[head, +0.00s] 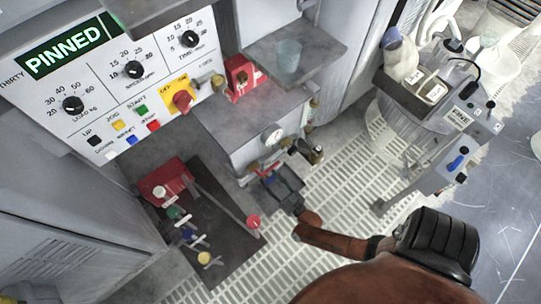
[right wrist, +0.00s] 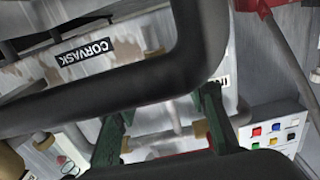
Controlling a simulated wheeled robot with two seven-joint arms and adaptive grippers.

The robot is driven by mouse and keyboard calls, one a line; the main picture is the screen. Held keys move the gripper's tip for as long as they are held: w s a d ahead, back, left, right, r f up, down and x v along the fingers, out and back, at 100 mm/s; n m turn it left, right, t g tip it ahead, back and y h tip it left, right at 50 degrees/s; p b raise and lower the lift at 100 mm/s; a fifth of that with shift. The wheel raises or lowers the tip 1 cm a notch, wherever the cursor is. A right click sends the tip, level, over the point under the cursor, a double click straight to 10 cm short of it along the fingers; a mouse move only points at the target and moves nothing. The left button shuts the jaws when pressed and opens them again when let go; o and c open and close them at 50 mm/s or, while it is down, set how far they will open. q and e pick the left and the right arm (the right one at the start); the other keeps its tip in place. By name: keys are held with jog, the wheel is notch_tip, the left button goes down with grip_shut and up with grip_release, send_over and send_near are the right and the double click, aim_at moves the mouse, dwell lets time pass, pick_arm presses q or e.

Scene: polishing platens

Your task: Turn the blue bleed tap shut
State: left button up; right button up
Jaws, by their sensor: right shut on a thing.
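A small blue tap handle (head: 188,235) shows in the head view, low on the dark plate at the left, between a green handle (head: 177,213) and a yellow one (head: 204,258). Any label on it is too small to read. My right gripper (head: 270,176) is to the right of it and apart from it, below a round gauge (head: 273,136). In the right wrist view its green fingers (right wrist: 165,128) stand apart with a pale bar (right wrist: 160,138) between them. They are shut on this bar; I cannot tell what it belongs to. My left gripper is out of view.
A red-knobbed lever (head: 253,221) sticks out between the blue handle and my right gripper. A dark pipe (right wrist: 100,98) crosses close in the right wrist view. A grey shelf (head: 310,62) with a clear cup (head: 288,56) overhangs above. Grated floor (head: 345,190) lies open at the right.

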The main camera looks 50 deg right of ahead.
jog(key=o, duration=1.2)
jog(key=v, duration=1.2)
jog(key=shift+s+a, duration=0.1)
